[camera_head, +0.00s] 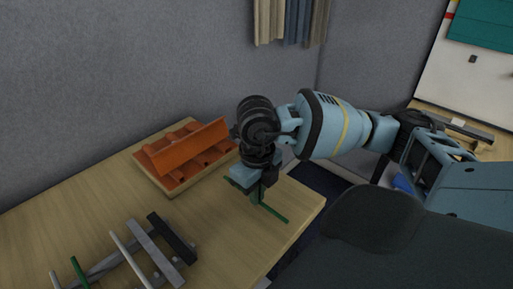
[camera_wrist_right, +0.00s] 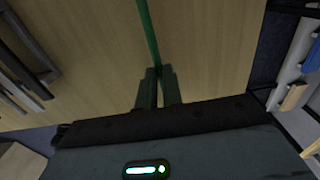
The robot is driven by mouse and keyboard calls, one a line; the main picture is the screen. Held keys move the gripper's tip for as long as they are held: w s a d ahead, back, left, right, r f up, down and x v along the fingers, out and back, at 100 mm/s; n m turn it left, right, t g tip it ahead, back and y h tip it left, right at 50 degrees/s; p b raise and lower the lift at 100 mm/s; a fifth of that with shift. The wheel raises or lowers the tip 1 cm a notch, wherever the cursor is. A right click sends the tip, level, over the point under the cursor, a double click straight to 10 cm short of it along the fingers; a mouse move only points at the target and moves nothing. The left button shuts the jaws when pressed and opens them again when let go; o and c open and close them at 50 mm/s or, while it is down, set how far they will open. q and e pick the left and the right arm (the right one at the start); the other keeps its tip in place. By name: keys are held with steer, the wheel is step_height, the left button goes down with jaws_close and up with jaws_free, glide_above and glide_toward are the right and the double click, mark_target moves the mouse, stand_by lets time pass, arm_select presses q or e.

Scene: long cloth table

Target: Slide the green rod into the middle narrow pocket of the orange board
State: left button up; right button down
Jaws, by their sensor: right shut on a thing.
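The orange board (camera_head: 170,158) sits on a light wooden base at the far side of the table, with raised slanted walls and pockets between them. My right gripper (camera_head: 257,193) is shut on the green rod (camera_head: 272,213), to the right of and nearer than the board. The rod is thin and points toward the table's right edge; part of it is hidden by the gripper. In the right wrist view the rod (camera_wrist_right: 148,35) runs up from between the closed fingers (camera_wrist_right: 158,88), apart from the board. The board is not in that view. My left gripper is not in view.
A rack of bars (camera_head: 130,250) stands on the near left of the wooden table (camera_head: 225,235), with grey, black, white and green pieces. The table between rack and board is clear. A grey wall (camera_head: 120,70) rises behind. A dark chair-like shape fills the lower right.

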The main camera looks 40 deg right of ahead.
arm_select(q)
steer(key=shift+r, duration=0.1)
